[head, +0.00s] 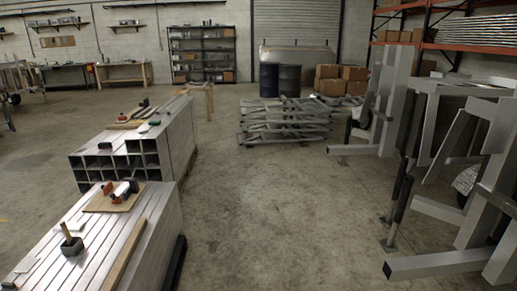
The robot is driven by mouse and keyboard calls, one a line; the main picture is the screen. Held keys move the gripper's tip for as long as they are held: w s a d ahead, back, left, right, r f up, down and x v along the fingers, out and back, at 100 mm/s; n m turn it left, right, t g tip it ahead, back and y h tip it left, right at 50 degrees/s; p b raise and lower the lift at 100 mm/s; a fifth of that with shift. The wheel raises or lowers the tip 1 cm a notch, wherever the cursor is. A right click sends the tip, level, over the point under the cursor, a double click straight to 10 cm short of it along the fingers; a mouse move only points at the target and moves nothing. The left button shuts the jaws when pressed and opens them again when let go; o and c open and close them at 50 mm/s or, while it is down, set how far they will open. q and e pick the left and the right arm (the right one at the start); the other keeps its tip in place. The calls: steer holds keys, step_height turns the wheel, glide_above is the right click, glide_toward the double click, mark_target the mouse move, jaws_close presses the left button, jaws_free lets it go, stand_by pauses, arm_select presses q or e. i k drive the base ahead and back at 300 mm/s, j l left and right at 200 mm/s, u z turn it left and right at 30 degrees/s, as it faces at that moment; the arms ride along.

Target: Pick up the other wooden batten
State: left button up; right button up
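A long pale wooden batten (126,254) lies along the right side of the nearest slatted aluminium stack (160,238), running toward the bottom edge of the picture. A flat wooden piece (126,125) lies on top of the farther stack of aluminium box sections (178,128); I cannot tell whether it is a batten. Neither of my grippers is in the head view, so I cannot see whether they hold anything.
A brown board (112,198) with tools and a mallet (72,243) lie left of the near batten. Aluminium trailer frames (440,265) stand at right. The concrete floor (270,200) between is clear. A low stack of metal frames (285,122) lies beyond.

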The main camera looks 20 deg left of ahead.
mark_target(114, 280)
steer(key=i+j+u, duration=0.15)
steer(key=i+u, duration=0.3)
steer(key=i, duration=0.55)
steer(key=i+l+u, duration=0.2)
steer(key=i+u, duration=0.3)
steer(key=i, duration=0.45)
